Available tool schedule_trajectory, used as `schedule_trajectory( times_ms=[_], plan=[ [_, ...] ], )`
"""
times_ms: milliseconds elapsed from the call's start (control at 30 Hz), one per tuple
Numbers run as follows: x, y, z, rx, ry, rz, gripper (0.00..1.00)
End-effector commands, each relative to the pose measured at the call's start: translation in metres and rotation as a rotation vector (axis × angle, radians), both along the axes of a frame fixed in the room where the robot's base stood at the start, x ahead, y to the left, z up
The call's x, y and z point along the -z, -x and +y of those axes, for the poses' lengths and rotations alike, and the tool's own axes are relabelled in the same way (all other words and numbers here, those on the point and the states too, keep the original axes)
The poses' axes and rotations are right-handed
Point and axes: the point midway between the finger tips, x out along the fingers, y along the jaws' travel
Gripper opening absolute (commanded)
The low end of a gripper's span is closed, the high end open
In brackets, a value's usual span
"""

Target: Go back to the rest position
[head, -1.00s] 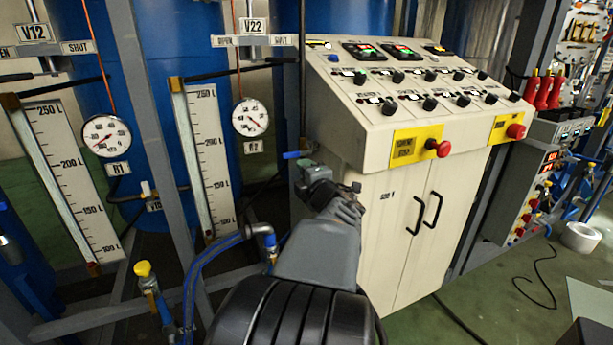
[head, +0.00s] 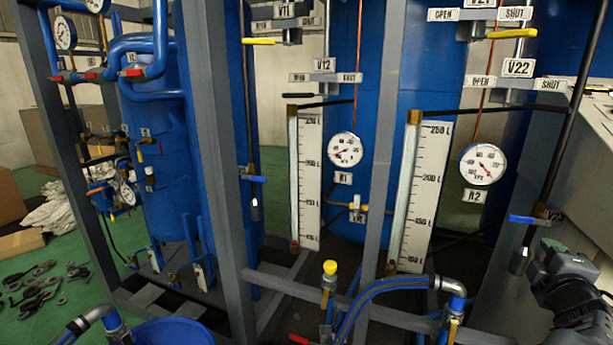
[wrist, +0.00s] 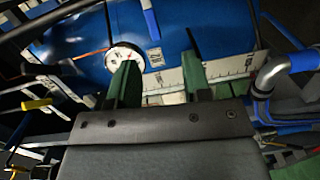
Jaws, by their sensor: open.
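My gripper (wrist: 159,62) is open, with its two green fingers apart and nothing between them in the wrist view. Beyond the fingers are a blue tank (wrist: 75,45), a round gauge (wrist: 122,50) and a white level scale (wrist: 228,65). I cannot tell the exact distance from the fingers to them. In the head view, part of my arm (head: 575,285) shows at the lower right edge, in front of the pale cabinet. The fingertips cannot be made out there.
A grey frame post (head: 212,150) and blue pipes stand before the tanks. A blue hose with a metal elbow (wrist: 268,72) lies right of my gripper. Valve V22 (head: 518,67) is at upper right. Loose dark tools (head: 40,285) lie on the green floor at left.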

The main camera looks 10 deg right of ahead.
Motion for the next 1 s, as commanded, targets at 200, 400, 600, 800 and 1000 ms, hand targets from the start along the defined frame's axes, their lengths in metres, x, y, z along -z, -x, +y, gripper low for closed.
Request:
schedule_trajectory(
  times_ms=[200,400,600,800,1000],
  plan=[
    [0.044,0.049,-0.029,0.441,-0.432,-0.095,0.45],
    [0.067,0.033,0.052,0.730,-0.976,-0.119,0.45],
    [0.058,0.008,0.201,0.816,-1.396,0.118,0.45],
    [0.028,0.005,0.304,0.691,-1.498,0.378,0.45],
    [0.002,0.001,0.349,0.524,-1.460,0.482,0.45]
  ],
)
